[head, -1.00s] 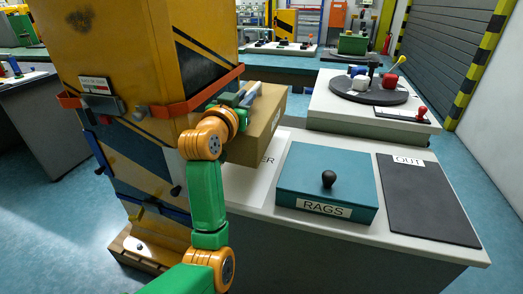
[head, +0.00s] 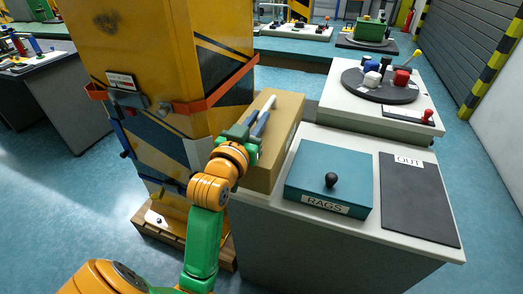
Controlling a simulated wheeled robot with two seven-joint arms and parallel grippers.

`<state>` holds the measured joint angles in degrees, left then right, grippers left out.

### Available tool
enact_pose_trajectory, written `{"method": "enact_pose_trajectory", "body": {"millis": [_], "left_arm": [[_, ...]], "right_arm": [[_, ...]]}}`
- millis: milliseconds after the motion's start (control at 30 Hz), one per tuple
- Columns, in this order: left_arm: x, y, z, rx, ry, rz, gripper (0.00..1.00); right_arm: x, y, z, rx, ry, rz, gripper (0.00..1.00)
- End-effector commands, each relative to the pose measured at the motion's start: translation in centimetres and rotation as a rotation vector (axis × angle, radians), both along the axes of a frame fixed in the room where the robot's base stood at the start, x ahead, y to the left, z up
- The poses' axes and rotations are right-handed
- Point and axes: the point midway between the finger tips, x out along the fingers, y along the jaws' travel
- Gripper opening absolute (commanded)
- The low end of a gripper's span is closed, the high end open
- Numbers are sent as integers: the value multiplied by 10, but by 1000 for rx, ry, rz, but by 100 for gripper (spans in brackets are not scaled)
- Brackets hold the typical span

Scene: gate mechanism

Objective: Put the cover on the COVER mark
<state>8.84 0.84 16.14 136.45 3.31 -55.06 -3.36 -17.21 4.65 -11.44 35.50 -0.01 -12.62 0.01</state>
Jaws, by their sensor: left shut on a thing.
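A tan box (head: 284,138), which seems to be the cover, is at the left end of the white-topped bench, left of the teal RAGS box. My left gripper (head: 257,122) is at the top of the tan box, shut on it; the fingertips are partly hidden by the wrist. The box looks slightly turned, and I cannot tell whether its underside touches the bench. The COVER lettering does not show, hidden by the tan box. My right gripper is not in view.
The teal RAGS box (head: 316,178) with a black knob and the dark OUT mat (head: 417,200) are on the bench. A yellow-black column (head: 165,60) with an orange band stands close left of my left arm. A turntable (head: 380,86) is behind.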

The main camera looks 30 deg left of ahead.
Motion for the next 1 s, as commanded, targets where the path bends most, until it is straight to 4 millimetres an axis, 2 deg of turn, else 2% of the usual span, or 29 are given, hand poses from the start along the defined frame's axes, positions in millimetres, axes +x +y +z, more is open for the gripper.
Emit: {"method": "enact_pose_trajectory", "body": {"millis": [100, 200, 300, 433, 500, 600, 933, 967, 1000], "left_arm": [[34, 22, -17, 0, 6, 2, 0], [52, 33, -46, -1, 7, 1, 0], [65, 40, -62, 0, 4, 0, 0], [76, 47, -77, 0, 4, 1, 0], [76, 47, -92, -3, 8, 1, 0], [75, 47, -104, 0, 5, 1, 0], [75, 47, -108, 0, 3, 1, 0], [75, 47, -108, 0, 4, 1, 22], [75, 47, -108, 0, 4, 1, 33]], "right_arm": [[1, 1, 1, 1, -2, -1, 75], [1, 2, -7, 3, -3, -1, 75], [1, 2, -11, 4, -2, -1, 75], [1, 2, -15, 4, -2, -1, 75], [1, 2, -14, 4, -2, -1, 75], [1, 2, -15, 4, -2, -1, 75], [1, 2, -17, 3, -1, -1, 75], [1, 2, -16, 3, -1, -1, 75], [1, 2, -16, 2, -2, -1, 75]]}}
